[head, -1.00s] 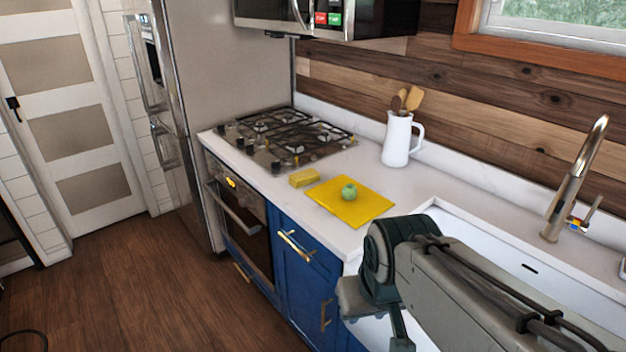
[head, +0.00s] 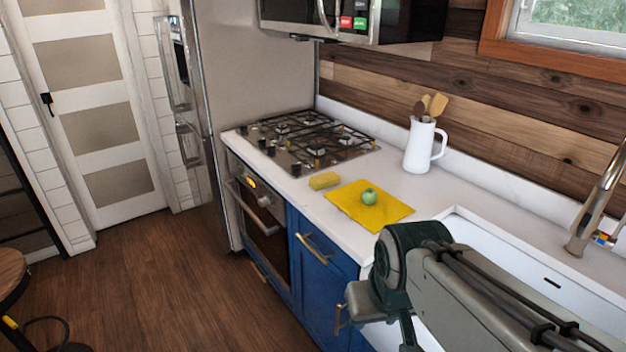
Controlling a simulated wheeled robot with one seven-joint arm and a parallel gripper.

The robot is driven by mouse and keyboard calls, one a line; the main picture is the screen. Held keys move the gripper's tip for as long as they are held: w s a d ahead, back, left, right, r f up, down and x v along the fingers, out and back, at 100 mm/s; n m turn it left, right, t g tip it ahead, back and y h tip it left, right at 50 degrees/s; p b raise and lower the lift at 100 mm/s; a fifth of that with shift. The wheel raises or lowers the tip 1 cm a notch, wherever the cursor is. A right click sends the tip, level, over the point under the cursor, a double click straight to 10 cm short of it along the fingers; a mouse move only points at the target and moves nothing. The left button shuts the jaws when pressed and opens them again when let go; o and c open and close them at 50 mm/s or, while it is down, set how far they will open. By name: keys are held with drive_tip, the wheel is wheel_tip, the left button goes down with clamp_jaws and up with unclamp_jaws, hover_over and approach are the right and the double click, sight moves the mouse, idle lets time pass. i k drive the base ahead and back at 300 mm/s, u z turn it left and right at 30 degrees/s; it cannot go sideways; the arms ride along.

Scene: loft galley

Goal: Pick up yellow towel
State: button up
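A flat yellow towel (head: 352,208) lies spread on the white counter between the cooktop and the sink. A green apple-like fruit (head: 369,197) sits on top of it. A small yellow sponge-like block (head: 324,181) lies beside the towel, toward the cooktop. My arm reaches in from the lower right, in front of the sink. The arm's near end is below and right of the towel, apart from it. My gripper's fingers do not show in this view.
A black gas cooktop (head: 310,140) is to the left, a white sink (head: 500,250) with a metal faucet (head: 598,200) to the right. A round stool (head: 10,275) stands at far left.

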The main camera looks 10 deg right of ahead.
sight(327, 179)
drive_tip(key=u, duration=1)
drive_tip(key=i, duration=3.5)
drive_tip(key=z, duration=3.65)
